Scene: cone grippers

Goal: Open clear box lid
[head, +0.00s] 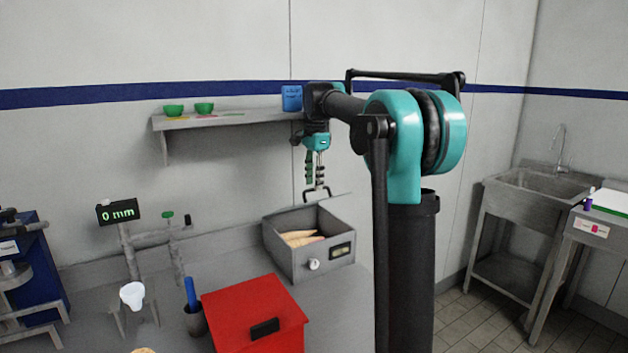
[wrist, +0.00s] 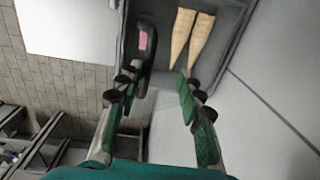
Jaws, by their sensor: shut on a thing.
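The grey box (head: 325,262) stands on the bench in the head view, with several tan cones (head: 300,239) showing inside; two cones show in the wrist view (wrist: 190,38). The clear lid is hard to make out; a thin pale edge (head: 338,198), seemingly the lid's, slants up to the right above the box's back rim. My gripper (head: 316,181) points down above the back of the box, its jaws closed on the lid's dark handle (head: 316,193). In the wrist view the dark handle (wrist: 146,50) lies at the fingertips, mostly by the left finger. The exact contact is unclear.
A red box (head: 255,318) with a black handle stands in front of the grey box. A holder with a blue item (head: 191,298) and a stand with a "0 mm" display (head: 118,212) are to the left. A wall shelf (head: 225,119) carries green bowls and a blue container.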

